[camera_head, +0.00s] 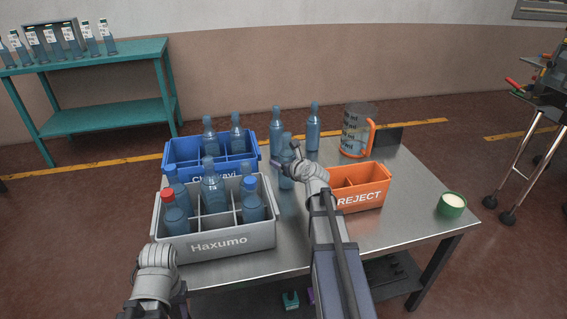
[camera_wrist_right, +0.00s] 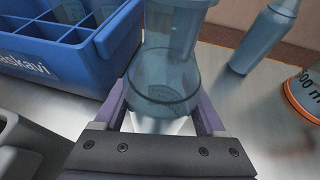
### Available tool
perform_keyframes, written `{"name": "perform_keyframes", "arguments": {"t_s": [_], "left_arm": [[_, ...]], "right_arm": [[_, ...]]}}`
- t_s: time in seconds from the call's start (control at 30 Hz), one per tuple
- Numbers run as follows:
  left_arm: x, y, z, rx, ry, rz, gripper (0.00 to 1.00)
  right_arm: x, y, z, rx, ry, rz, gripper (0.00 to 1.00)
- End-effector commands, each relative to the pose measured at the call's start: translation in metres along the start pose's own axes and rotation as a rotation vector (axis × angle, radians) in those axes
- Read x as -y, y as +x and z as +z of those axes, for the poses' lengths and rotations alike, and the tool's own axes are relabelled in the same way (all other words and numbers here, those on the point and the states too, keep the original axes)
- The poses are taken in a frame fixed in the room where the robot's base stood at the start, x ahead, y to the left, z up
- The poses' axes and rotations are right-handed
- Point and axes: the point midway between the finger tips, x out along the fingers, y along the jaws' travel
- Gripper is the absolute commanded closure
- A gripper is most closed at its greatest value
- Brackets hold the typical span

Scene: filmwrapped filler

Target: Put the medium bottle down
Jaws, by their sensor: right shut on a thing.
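My right gripper (camera_head: 288,165) is shut on a clear blue medium bottle (camera_head: 286,143), upright between the crates and the orange bin. I cannot tell whether the base touches the table (camera_head: 385,222). My arm hides part of the bottle. Two similar bottles stand behind it on the table, one at the left (camera_head: 276,128) and one at the right (camera_head: 313,130). My left gripper (camera_head: 180,302) is low at the front left; its fingers barely show.
A blue crate (camera_head: 184,176) and a grey Haxumo crate (camera_head: 225,244) with bottles are at the left. An orange REJECT bin (camera_head: 362,197) is right of my arm. A jug (camera_head: 355,132) with an orange handle stands behind it. A green cup (camera_head: 452,206) is near the right edge.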

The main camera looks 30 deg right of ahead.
Motion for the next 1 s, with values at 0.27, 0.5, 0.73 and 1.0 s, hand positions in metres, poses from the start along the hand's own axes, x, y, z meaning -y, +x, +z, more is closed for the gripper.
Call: {"name": "perform_keyframes", "arguments": {"t_s": [0.27, 0.5, 0.73, 1.0], "left_arm": [[0.0, 0.001, 0.0, 0.0, 0.0, 0.0, 0.5], [0.0, 0.001, 0.0, 0.0, 0.0, 0.0, 0.5], [0.001, -0.013, 0.001, 0.0, -0.001, 0.002, 0.5], [0.003, -0.035, 0.002, 0.0, -0.002, 0.006, 0.5]], "right_arm": [[0.0, 0.001, -0.001, 0.0, 0.0, 0.0, 0.02], [0.0, 0.0, -0.001, 0.0, 0.0, 0.0, 0.0], [0.0, -0.025, 0.003, 0.0, 0.0, -0.002, 0.0], [-0.001, -0.082, 0.004, 0.0, 0.001, -0.002, 0.0]]}}
